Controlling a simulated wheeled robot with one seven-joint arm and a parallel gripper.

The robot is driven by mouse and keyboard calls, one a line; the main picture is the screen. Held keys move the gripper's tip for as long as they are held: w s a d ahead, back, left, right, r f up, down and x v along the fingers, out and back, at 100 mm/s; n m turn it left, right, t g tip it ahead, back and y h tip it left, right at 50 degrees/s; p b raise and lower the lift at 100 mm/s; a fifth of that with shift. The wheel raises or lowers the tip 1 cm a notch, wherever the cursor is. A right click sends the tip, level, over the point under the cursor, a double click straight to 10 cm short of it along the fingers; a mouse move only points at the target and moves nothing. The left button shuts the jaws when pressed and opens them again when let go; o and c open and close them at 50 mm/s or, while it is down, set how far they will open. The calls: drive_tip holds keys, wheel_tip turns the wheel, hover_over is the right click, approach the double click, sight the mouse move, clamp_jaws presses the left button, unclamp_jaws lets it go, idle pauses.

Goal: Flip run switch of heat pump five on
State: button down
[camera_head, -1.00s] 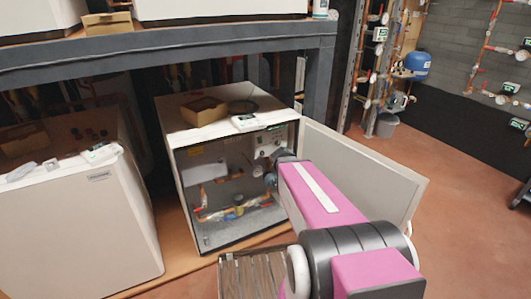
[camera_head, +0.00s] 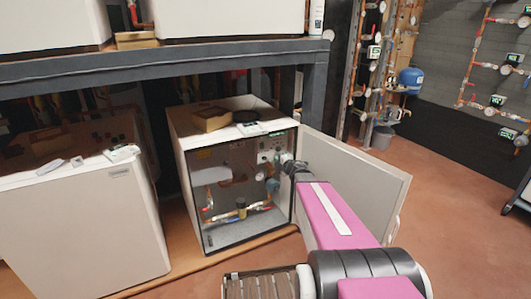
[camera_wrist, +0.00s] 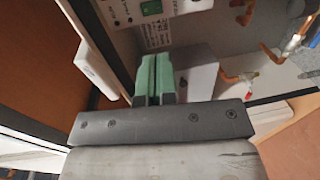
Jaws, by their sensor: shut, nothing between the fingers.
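An open white heat pump cabinet (camera_head: 182,150) stands under the shelf in the head view. Its control panel (camera_head: 268,143) is at the inside upper right, and my arm reaches in from the front right. My gripper (camera_wrist: 155,64) is shut and empty in the wrist view, its two green fingers together just below the control panel (camera_wrist: 120,12). A green switch (camera_wrist: 151,7) shows on that panel near the top edge, beyond the fingertips. I cannot read the cabinet's number or tell whether the switch is on. My gripper's tips are hard to make out in the head view.
The cabinet's open door (camera_head: 372,190) stands to the right, close beside my arm. Pipes and valves (camera_head: 238,212) fill the cabinet's lower part. A closed white heat pump (camera_head: 80,225) stands at the left. The dark shelf beam (camera_head: 150,60) runs above.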

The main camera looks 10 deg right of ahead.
sight(263, 148)
drive_tip(key=shift+w, duration=0.1)
drive_tip(key=x, duration=1.4)
